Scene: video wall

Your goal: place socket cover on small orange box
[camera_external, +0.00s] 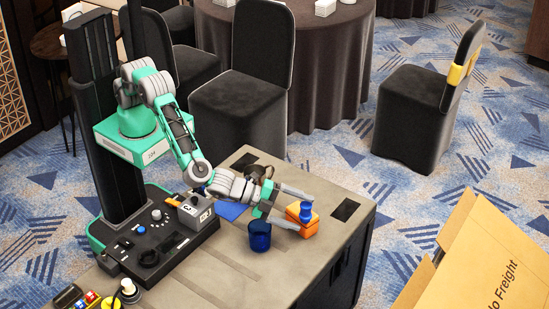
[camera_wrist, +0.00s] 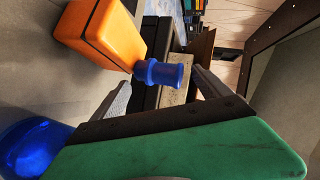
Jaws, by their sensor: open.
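A small orange box (camera_external: 311,229) stands on the grey work top; it also shows in the wrist view (camera_wrist: 98,32). A blue spool-shaped piece, which I take to be the socket cover (camera_external: 306,213), appears upright at the top of the box near its edge. In the wrist view the blue piece (camera_wrist: 165,73) meets the box's end with its narrower part. My gripper (camera_external: 303,211) is open, its two fingers spread on either side of the blue piece. In the wrist view clear gaps show between the piece and both fingers, so neither visibly touches it.
A dark blue cup (camera_external: 260,237) stands just left of the box and shows in the wrist view (camera_wrist: 32,148). Cardboard boxes (camera_external: 478,262) are off the right side. The front work top is clear.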

